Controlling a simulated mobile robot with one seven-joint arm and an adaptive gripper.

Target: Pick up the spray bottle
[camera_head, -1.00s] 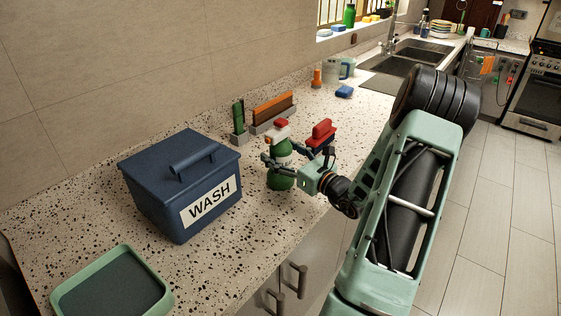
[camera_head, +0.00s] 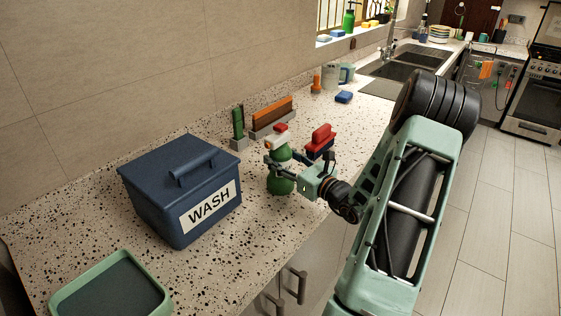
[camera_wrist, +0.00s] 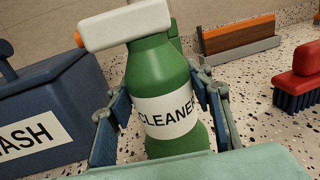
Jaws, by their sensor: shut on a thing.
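The spray bottle (camera_head: 281,184) is green with a white and red top and stands upright on the speckled counter in the head view. In the wrist view the spray bottle (camera_wrist: 158,75) fills the middle, with a white "CLEANER" label and a white head with an orange nozzle at the left. My gripper (camera_head: 281,169) reaches it from the right. In the wrist view my gripper's (camera_wrist: 163,112) blue-padded fingers lie on both sides of the bottle at label height, shut on it. The bottle's base is hidden in the wrist view.
A blue "WASH" bin (camera_head: 180,190) stands left of the bottle. A red brush (camera_head: 321,141) stands close behind at the right. An orange squeegee (camera_head: 272,114) and a green item (camera_head: 238,124) stand behind. A green tray (camera_head: 110,286) lies at the front left.

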